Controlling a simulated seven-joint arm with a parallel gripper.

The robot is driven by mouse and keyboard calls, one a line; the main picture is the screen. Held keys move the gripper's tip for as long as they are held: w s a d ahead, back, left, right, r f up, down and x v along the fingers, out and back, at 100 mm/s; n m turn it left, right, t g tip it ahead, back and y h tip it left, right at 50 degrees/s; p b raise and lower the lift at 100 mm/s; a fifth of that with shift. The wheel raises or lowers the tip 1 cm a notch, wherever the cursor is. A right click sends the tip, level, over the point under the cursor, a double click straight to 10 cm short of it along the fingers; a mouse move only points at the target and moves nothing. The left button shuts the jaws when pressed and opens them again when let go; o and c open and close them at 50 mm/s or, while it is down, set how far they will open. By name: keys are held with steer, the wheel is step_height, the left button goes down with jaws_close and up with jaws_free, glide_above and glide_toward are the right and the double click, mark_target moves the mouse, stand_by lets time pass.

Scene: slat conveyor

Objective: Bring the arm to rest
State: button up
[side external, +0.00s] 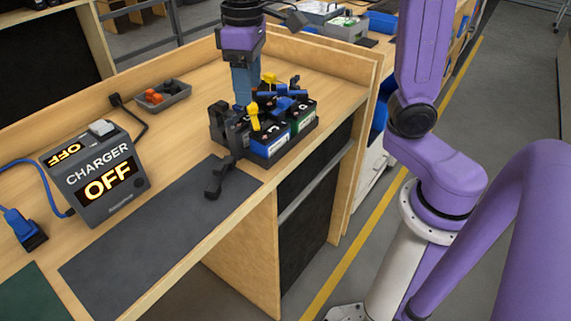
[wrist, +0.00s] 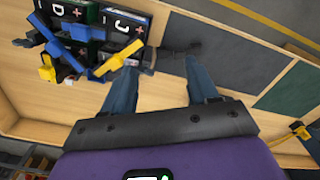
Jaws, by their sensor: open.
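My gripper (side external: 242,100) hangs fingers down over the workbench, at the battery tray in the side view. In the wrist view its two blue fingers (wrist: 160,72) are spread apart with nothing between them. The dark tray (side external: 303,134) holds black batteries (side external: 272,148) with blue and green lower parts and blue and yellow clamps on top. The batteries also show at the upper left of the wrist view (wrist: 120,30), to the left of the fingers. Whether the fingers touch anything at the tray is hard to tell from the side view.
A grey charger (side external: 97,178) reading OFF stands at left on the bench. A small bin (side external: 163,96) with orange and dark pieces lies behind. A wooden ledge (side external: 325,62) runs along the bench's back.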

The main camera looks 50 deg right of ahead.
steer(key=s+d+f+n, duration=0.3)
steer(key=s+f, duration=0.2)
steer(key=s, duration=0.5)
steer(key=s+d+f+n, duration=0.4)
steer(key=s+f, duration=0.1)
steer(key=s, duration=0.6)
steer(key=shift+f, duration=0.3)
